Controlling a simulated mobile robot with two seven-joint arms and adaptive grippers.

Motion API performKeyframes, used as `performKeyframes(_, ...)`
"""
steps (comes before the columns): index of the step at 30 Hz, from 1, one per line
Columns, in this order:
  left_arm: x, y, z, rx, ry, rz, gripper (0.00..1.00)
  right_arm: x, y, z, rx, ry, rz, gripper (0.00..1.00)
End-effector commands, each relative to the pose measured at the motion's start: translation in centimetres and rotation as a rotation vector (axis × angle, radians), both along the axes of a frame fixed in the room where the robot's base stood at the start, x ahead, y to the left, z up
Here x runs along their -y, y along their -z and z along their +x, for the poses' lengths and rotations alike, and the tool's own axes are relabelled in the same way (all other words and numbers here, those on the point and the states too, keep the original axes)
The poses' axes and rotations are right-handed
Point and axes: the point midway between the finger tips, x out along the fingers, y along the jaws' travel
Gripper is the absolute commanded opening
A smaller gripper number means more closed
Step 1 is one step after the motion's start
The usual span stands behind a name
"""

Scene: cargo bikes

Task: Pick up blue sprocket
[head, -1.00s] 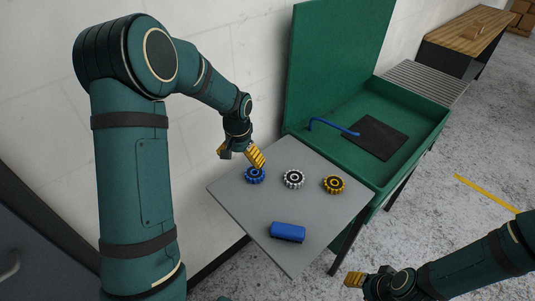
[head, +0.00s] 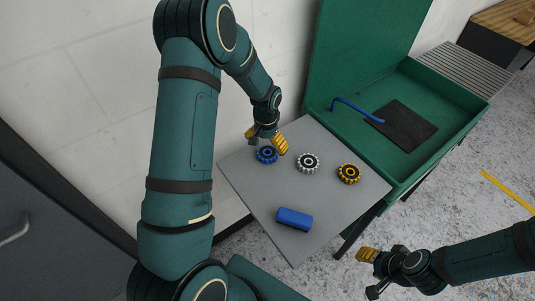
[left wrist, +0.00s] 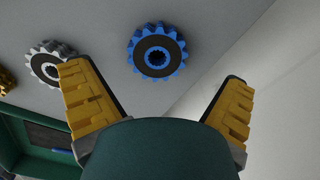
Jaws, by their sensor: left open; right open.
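The blue sprocket (head: 267,155) lies on the grey table (head: 335,219) near its far left edge. It also shows in the left wrist view (left wrist: 158,52), flat, with a dark ring around its centre. My left gripper (head: 266,141) is open above the blue sprocket, its yellow fingers apart. In the left wrist view my left gripper (left wrist: 162,85) shows both fingers spread, with the sprocket beyond the tips and between their lines; nothing is held. My right gripper (head: 367,272) is open and empty, low at the right, off the table.
A silver sprocket (head: 308,162) and a yellow sprocket (head: 349,174) lie in a row to the right. A green tray with a raised back (head: 449,128) adjoins the table and holds a blue bent bar (head: 357,108).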

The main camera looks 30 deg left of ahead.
Motion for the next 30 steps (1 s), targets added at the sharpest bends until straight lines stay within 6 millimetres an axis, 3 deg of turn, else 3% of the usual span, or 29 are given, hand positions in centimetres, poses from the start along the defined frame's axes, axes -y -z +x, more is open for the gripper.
performKeyframes(10,0.3,4.5,0.3,-0.003,-0.001,0.000,1.00,0.0,-0.3,0.0,0.000,0.000,0.001,0.47)
performKeyframes(20,0.3,5.1,0.4,0.000,-0.001,0.000,1.00,0.0,-0.3,0.0,0.000,0.000,0.001,0.47)
performKeyframes(26,0.3,5.1,0.4,0.000,-0.001,0.000,0.30,0.0,-0.3,0.0,0.000,0.000,0.001,0.47)
performKeyframes(30,0.3,5.0,0.4,0.001,-0.001,0.000,0.29,0.0,-0.3,0.0,0.000,0.000,0.001,0.47)
